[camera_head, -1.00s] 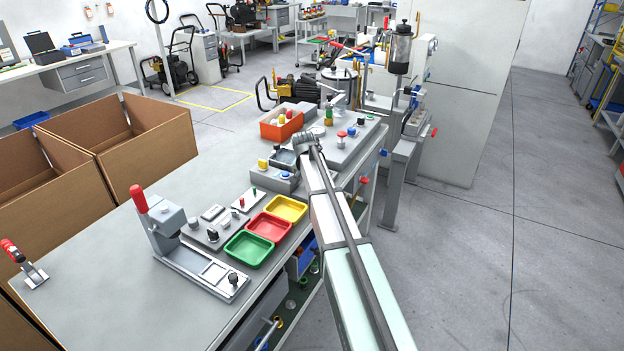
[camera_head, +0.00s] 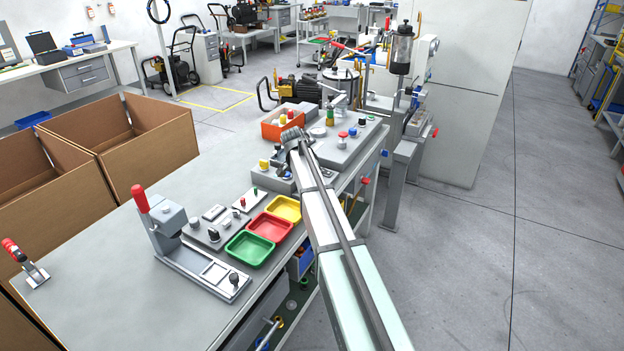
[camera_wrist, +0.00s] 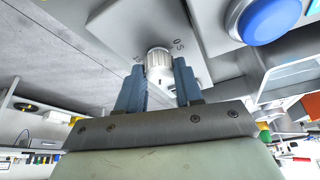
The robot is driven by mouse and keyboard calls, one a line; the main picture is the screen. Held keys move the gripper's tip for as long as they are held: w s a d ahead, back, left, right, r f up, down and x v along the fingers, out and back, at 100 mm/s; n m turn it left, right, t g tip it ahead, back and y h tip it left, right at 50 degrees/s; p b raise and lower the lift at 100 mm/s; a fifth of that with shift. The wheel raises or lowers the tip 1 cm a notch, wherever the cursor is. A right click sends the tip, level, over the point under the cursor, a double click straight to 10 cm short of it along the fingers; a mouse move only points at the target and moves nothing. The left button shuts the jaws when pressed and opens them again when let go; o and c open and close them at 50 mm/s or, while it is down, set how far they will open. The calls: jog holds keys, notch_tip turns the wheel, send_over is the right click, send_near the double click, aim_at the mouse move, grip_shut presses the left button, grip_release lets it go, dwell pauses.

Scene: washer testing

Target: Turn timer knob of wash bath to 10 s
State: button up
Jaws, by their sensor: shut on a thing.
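A light grey ribbed timer knob (camera_wrist: 158,60) sits on a grey panel (camera_wrist: 120,22) in the wrist view. Small marks show around it; a 0 and a 5 can be read to its upper right, and a mark on its left is hard to read. My gripper (camera_wrist: 158,76) is shut on the knob, one blue-grey finger at each side. The knob's pointer cannot be made out. In the head view my gripper (camera_head: 293,139) is over the far part of the bench, covering the knob and part of the equipment there.
A large blue button (camera_wrist: 270,18) stands close right of the knob in the wrist view. In the head view, an orange bin (camera_head: 272,131) is just beyond my gripper. Yellow (camera_head: 285,207), red (camera_head: 268,228) and green (camera_head: 247,250) trays lie nearer on the bench.

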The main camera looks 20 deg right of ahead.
dwell(0.3)
jog(key=o, duration=1)
jog(key=shift+o, duration=0.2)
jog(key=shift+r, duration=0.1)
jog(key=v, duration=1.3)
jog(key=shift+a+r, duration=0.2)
jog(key=shift+r, duration=0.05)
jog(key=shift+s, duration=0.1)
